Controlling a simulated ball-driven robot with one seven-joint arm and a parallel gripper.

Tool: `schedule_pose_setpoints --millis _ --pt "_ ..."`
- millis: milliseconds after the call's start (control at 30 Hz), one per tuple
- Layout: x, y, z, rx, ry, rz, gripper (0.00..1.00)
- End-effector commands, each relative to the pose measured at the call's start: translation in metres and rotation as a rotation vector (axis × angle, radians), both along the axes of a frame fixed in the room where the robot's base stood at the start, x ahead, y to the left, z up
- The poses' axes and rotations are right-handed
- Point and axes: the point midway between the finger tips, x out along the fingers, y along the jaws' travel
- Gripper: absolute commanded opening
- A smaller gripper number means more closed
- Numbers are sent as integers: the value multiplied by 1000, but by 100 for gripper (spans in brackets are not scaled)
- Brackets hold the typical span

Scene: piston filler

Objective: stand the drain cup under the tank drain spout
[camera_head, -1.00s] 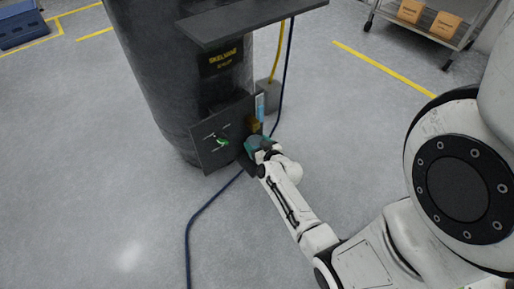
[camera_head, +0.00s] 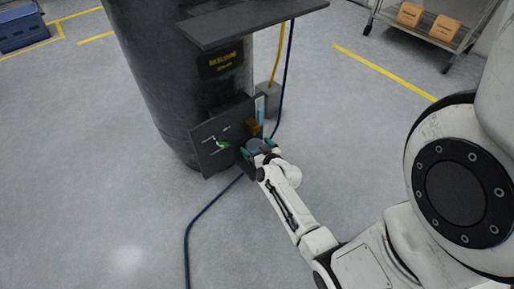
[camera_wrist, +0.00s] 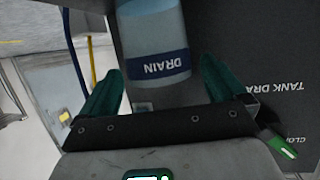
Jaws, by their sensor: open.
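The drain cup (camera_wrist: 150,40), pale blue with a dark blue band reading DRAIN, appears upside down in the wrist view, between my fingers. In the head view the cup (camera_head: 256,145) is small, at the right edge of the dark valve panel. My gripper (camera_wrist: 162,68) has its green fingers spread, with gaps visible on both sides of the cup. In the head view my gripper (camera_head: 258,151) is low beside the panel. A brassy fitting (camera_head: 252,127), perhaps the tank drain spout, is just above the cup. Whether the cup is exactly beneath its outlet cannot be told.
The dark valve panel (camera_head: 207,157) with a green handle (camera_head: 222,144) stands in front of the black tank (camera_head: 150,80). A dark shelf (camera_head: 250,22) overhangs above. A blue hose (camera_head: 192,225) crosses the floor. Open floor lies left and right.

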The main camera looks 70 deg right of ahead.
Motion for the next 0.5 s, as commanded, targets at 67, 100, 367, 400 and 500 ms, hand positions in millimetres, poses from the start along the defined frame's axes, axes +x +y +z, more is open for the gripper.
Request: schedule_pose_setpoints --millis 67,100,367,400,500 --pt "-1 1 4 1 0 0 97" --pt "-4 5 4 2 0 1 97" --pt "-38 37 22 3 0 2 97" --pt "-44 41 25 3 2 2 97" --pt "-57 54 32 2 1 2 97"
